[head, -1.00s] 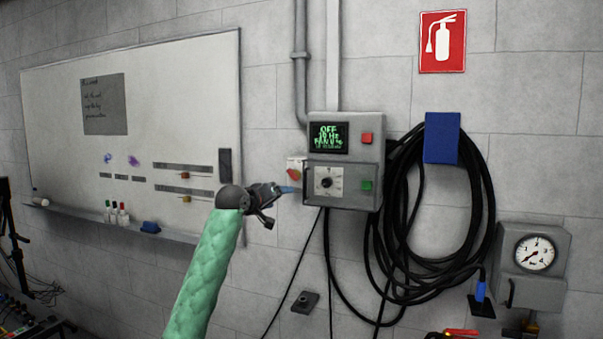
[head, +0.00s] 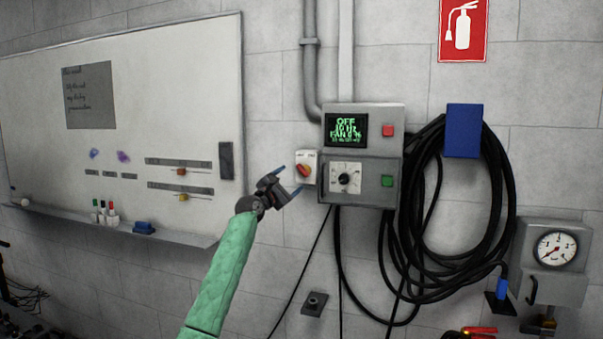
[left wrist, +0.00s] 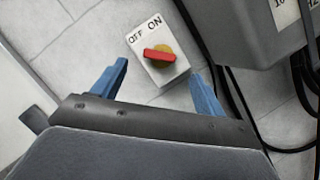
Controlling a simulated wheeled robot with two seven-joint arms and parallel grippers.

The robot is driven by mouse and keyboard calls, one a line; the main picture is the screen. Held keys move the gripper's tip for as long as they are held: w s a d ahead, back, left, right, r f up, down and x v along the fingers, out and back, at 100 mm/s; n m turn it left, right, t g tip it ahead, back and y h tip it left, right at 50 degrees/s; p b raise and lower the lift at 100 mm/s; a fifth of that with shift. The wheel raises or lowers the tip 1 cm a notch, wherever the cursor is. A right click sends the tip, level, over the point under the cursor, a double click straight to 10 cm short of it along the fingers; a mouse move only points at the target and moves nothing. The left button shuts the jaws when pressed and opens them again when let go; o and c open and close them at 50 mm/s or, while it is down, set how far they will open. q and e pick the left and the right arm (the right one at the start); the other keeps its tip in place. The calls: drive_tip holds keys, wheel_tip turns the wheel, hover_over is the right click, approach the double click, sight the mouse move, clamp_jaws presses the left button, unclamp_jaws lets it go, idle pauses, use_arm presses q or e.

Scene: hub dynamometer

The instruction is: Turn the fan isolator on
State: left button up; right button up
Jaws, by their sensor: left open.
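The fan isolator is a small white box (head: 311,158) on the wall with a red handle (head: 304,170) on a yellow disc, just left of the grey control box. In the left wrist view the isolator (left wrist: 149,76) carries the words OFF and ON, and its red handle (left wrist: 159,55) lies crosswise between them and below. My left gripper (head: 290,181) is open and empty, just below and left of the isolator. In the left wrist view its blue fingers (left wrist: 162,90) are spread on either side of the isolator, apart from the handle. My right gripper is not in view.
The grey control box (head: 390,153) has a screen reading OFF, a dial, and red and green buttons. Black hose coils (head: 425,290) hang to its right. A whiteboard (head: 195,100) with a tray is at left. A pressure gauge (head: 556,249) is at lower right.

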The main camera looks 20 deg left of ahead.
sight(302, 171)
use_arm(q)
drive_tip(key=p+x, duration=0.2)
drive_tip(key=x, duration=0.4)
drive_tip(key=shift+w, duration=0.1)
drive_tip(key=shift+p+x, duration=0.4)
drive_tip(key=shift+x, duration=0.45)
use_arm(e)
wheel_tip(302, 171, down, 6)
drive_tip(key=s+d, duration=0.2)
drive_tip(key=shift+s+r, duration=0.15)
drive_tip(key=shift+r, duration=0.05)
use_arm(q)
drive_tip(key=shift+f, duration=0.1)
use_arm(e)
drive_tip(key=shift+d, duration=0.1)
use_arm(q)
drive_tip(key=c, duration=0.9)
drive_tip(key=shift+c, duration=0.4)
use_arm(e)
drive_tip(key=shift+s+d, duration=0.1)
